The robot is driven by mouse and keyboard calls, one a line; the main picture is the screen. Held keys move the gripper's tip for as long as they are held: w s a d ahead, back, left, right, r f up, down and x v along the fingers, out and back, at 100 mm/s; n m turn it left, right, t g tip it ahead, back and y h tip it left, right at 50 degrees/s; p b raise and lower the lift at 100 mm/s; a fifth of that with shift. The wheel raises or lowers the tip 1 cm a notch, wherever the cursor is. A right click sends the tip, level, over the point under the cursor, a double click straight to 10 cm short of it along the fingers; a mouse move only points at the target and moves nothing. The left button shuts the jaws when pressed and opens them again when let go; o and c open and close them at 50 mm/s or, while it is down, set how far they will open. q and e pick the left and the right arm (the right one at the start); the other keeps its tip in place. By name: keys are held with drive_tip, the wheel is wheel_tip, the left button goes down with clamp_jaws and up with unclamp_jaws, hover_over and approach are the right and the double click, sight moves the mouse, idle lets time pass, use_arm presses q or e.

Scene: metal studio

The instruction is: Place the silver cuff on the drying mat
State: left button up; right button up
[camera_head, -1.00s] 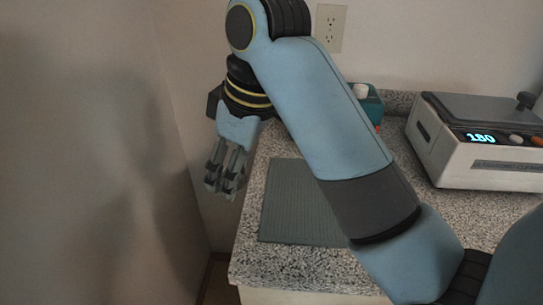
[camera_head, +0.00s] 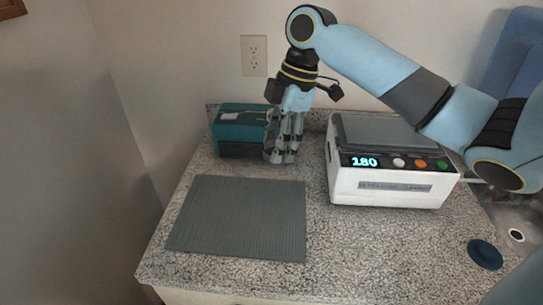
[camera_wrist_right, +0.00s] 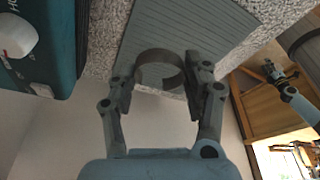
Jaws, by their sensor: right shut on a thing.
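The silver cuff (camera_wrist_right: 160,70) is an open metal ring between the fingers of my right gripper (camera_wrist_right: 158,85) in the right wrist view. The gripper is shut on it. In the head view my right gripper (camera_head: 283,155) points down in front of the teal box, behind the mat's right corner; the cuff cannot be made out there. The grey ribbed drying mat (camera_head: 240,218) lies flat and bare on the counter. It also shows beyond the cuff in the wrist view (camera_wrist_right: 205,30). A small light-blue arm with my left gripper (camera_wrist_right: 272,70) shows at the wrist view's right; its jaws are too small to read.
The teal box (camera_head: 235,133) stands at the back of the speckled counter (camera_head: 330,250). A white ultrasonic cleaner (camera_head: 390,185) reading 180 stands right of my gripper. A blue round lid (camera_head: 485,253) lies near the sink at the right. Counter between mat and cleaner is clear.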

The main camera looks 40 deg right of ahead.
drive_tip(key=w+a+f, duration=0.1)
drive_tip(key=a+f, duration=0.2)
drive_tip(key=a, duration=0.2)
drive_tip(key=p, duration=0.2)
hover_over(226, 211)
drive_tip(key=d, duration=0.1)
drive_tip(key=f, duration=0.3)
drive_tip(key=shift+s+d+f, duration=0.15)
drive_tip(key=shift+s+f, duration=0.05)
drive_tip(key=shift+s, duration=0.1)
drive_tip(key=shift+w+a+f, duration=0.1)
drive_tip(key=shift+a+f, duration=0.1)
wheel_tip(226, 211, down, 3)
drive_tip(key=shift+f, duration=0.5)
use_arm(q)
drive_tip(key=shift+w+a+r, duration=0.35)
drive_tip(key=shift+w+r, duration=0.2)
drive_tip(key=shift+r, duration=0.05)
drive_tip(key=shift+w+a+r, duration=0.3)
drive_tip(key=shift+w+r, duration=0.2)
drive_tip(key=shift+r, duration=0.1)
use_arm(e)
drive_tip(key=shift+f, duration=0.15)
drive_tip(key=o, duration=1.1)
